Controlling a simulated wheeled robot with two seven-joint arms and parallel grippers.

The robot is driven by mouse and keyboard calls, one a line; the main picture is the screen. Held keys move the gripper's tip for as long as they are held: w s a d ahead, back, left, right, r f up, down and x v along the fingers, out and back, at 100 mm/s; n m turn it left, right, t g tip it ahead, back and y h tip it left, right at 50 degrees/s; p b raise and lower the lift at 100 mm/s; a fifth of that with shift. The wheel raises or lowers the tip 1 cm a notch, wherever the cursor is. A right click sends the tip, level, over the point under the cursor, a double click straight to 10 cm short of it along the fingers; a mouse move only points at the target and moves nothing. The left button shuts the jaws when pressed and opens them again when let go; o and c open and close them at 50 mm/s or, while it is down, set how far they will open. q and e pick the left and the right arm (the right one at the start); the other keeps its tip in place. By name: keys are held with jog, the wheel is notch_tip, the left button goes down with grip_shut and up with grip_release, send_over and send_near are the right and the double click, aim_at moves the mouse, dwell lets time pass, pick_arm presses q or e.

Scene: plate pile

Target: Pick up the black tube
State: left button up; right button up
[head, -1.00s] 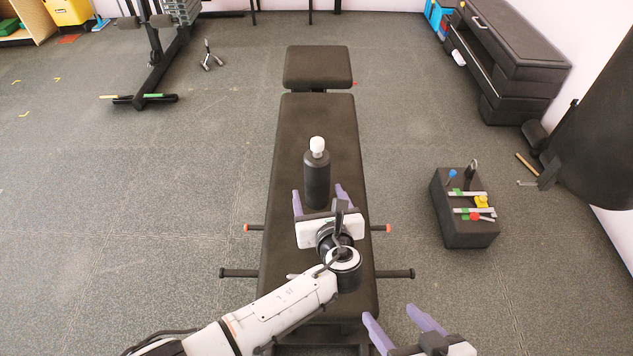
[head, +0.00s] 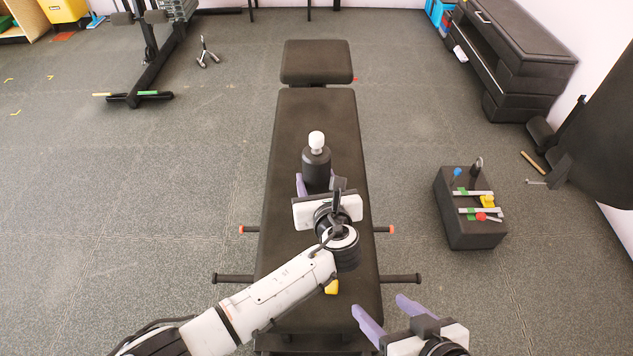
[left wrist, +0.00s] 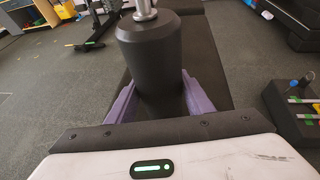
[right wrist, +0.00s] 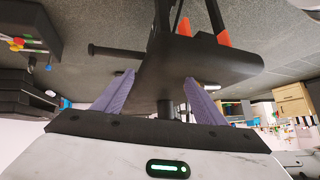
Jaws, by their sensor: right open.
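The black tube (head: 316,168), a dark bottle-like cylinder with a white cap, stands upright on the black bench. My left gripper (head: 318,186) is at its near side, with a purple finger along each side of it. In the left wrist view the tube (left wrist: 158,60) fills the space between the fingers (left wrist: 160,100). I cannot tell whether the fingers press on it; their far ends are partly hidden by it. My right gripper (head: 384,312) is open and empty at the right of the bench's near end; its fingers also show in the right wrist view (right wrist: 158,92).
The padded bench (head: 345,120) runs away from me. A small yellow thing (head: 331,287) lies by my left arm. A black block (head: 470,232) with coloured items stands on the floor at right. A black drawer unit (head: 515,60) stands at back right.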

aim_at(318, 150)
pick_arm(q)
jog(key=shift+r, duration=0.1)
jog(key=c, duration=0.3)
jog(key=shift+r, duration=0.15)
pick_arm(e)
jog(key=shift+r, duration=0.15)
pick_arm(q)
notch_tip(318, 150, up, 8)
jog(key=p, duration=0.4)
jog(key=shift+r, duration=0.25)
jog(key=shift+r+p, duration=0.45)
jog(key=shift+r, duration=0.2)
pick_arm(e)
jog(key=shift+s+d+r+t+h, duration=0.15)
jog(key=shift+s+d+r, duration=0.15)
jog(key=shift+d+r, duration=0.25)
jog(key=shift+s+d+r+t+h, duration=0.15)
jog(key=shift+s+d+r, duration=0.15)
jog(key=shift+r, duration=0.35)
pick_arm(q)
jog(key=shift+w+f, duration=0.1)
jog(key=shift+f, duration=0.05)
pick_arm(e)
jog(key=shift+r, duration=0.1)
